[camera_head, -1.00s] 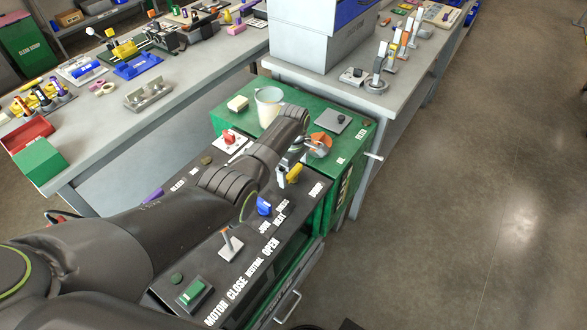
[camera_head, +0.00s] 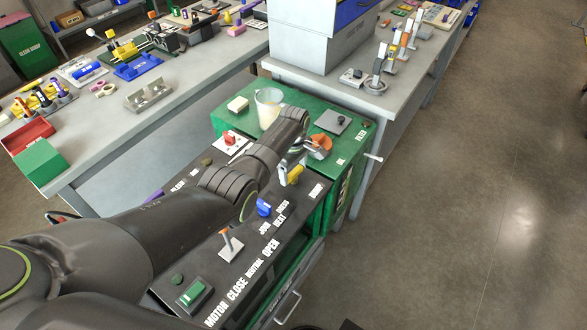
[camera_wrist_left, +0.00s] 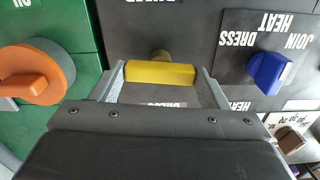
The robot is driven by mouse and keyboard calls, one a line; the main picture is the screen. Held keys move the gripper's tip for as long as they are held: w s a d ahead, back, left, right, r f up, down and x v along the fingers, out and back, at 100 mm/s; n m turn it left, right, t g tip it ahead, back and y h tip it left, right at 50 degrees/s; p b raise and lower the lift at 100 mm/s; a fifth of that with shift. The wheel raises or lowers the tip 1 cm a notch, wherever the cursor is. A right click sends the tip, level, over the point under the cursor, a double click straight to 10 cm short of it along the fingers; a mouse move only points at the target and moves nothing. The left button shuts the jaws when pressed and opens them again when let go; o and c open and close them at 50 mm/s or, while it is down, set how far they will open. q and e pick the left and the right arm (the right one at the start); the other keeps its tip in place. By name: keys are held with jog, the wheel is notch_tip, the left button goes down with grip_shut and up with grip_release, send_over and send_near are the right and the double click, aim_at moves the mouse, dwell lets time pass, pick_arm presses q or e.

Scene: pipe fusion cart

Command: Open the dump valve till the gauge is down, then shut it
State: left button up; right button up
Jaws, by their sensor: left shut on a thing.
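The dump valve's yellow handle (camera_head: 292,175) is on the dark cart panel, below the orange knob. In the left wrist view the yellow handle (camera_wrist_left: 160,73) lies crosswise between the two fingers of my left gripper (camera_wrist_left: 162,80). The gripper is shut on it, a finger at each end. In the head view my left gripper (camera_head: 288,164) is partly hidden by its own wrist. No gauge face can be read in either view; my left arm covers part of the panel. My right gripper is not in view.
Around the handle are the orange knob (camera_head: 320,145), blue selector (camera_head: 264,207), grey lever (camera_head: 230,241) and green motor switch (camera_head: 193,293). A translucent cup (camera_head: 269,106) stands on the green cabinet behind. A grey bench (camera_head: 345,88) borders the right; open floor lies beyond.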

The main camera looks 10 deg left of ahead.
pick_arm(q)
jog(key=m, duration=0.3)
jog(key=shift+p, duration=0.35)
jog(key=m, duration=0.4)
jog(key=shift+m+p, duration=0.3)
jog(key=shift+m, duration=0.1)
jog(key=m, duration=0.4)
jog(key=shift+m, duration=1.7)
